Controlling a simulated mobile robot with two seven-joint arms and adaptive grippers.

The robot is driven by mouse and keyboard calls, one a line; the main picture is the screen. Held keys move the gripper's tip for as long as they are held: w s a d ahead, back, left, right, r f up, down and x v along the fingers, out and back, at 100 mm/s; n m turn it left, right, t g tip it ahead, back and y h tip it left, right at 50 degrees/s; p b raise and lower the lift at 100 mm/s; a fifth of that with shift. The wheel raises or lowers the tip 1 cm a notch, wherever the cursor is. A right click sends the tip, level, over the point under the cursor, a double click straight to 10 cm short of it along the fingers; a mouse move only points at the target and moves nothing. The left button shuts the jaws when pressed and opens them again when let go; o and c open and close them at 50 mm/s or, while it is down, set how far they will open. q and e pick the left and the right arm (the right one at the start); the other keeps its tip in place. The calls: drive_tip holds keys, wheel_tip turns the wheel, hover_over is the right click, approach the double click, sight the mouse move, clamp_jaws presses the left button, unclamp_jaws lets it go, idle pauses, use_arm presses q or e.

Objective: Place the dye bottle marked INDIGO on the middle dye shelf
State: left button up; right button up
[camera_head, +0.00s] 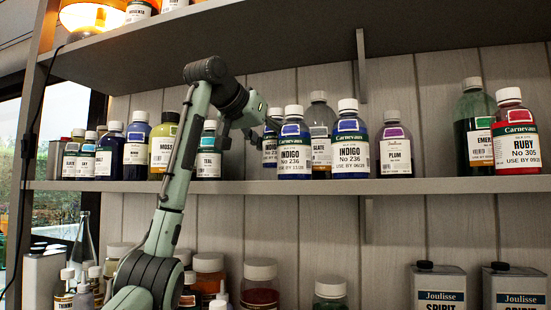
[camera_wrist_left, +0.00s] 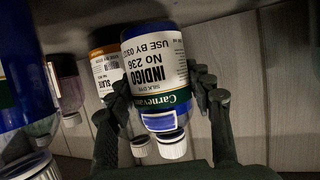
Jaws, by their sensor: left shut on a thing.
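My left gripper (camera_head: 264,124) reaches in over the middle shelf (camera_head: 420,186) and is shut on a blue INDIGO bottle (camera_head: 269,152) with a white cap. In the left wrist view this INDIGO bottle (camera_wrist_left: 155,70) appears upside down between the fingers. In the head view it is partly hidden behind another INDIGO bottle (camera_head: 293,158). A third INDIGO bottle (camera_head: 350,155) stands to the right on the same shelf. I cannot tell whether the held bottle's base touches the shelf. My right gripper is not in view.
A SLATE bottle (camera_head: 320,140) stands between the INDIGO bottles, further back. PLUM (camera_head: 395,155), EMERALD and RUBY (camera_head: 516,148) stand to the right. TEAL (camera_head: 208,160), MOSS (camera_head: 162,150) and several others stand to the left. The shelf is clear between PLUM and EMERALD.

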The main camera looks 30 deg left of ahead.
sight(269, 151)
use_arm(q)
wheel_tip(269, 151, down, 3)
drive_tip(key=shift+a+r, duration=0.1)
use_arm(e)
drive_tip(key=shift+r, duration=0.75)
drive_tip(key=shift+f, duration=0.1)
use_arm(q)
drive_tip(key=o, duration=1.2)
drive_tip(key=shift+f, duration=0.2)
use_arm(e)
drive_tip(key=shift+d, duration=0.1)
use_arm(q)
drive_tip(key=shift+o, duration=0.2)
